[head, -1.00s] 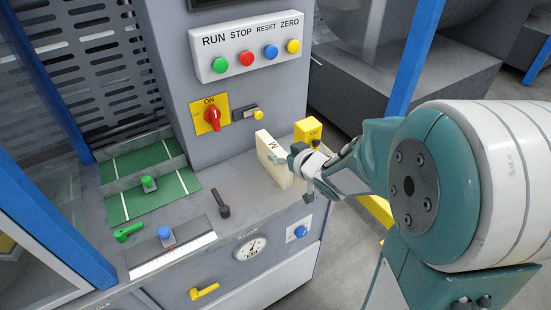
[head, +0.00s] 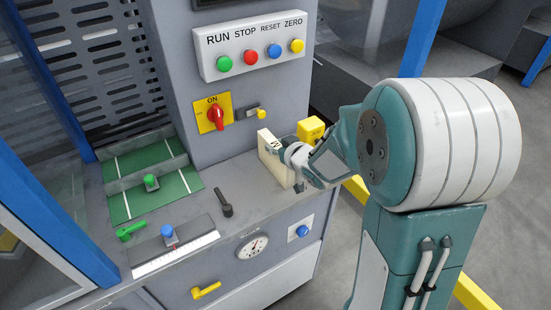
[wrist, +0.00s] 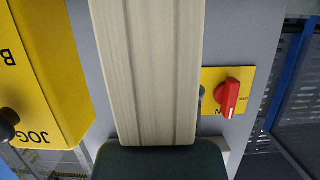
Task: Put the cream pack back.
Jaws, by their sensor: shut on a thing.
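The cream pack (head: 268,158) stands upright on the right part of the grey machine ledge, below the yellow plate with the red switch. In the wrist view the cream pack (wrist: 147,70) fills the middle as a ridged pale slab, with a dark finger pad at its lower end. My gripper (head: 284,158) is shut on the cream pack from the right side. The gripper partly hides the pack's right part. I cannot tell whether the pack's bottom touches the ledge.
A yellow jog box (head: 311,130) stands close behind and right of the pack; it is also near in the wrist view (wrist: 40,70). A black lever (head: 226,203) rises to the left. The red switch (head: 216,116) and button panel (head: 258,50) are on the column.

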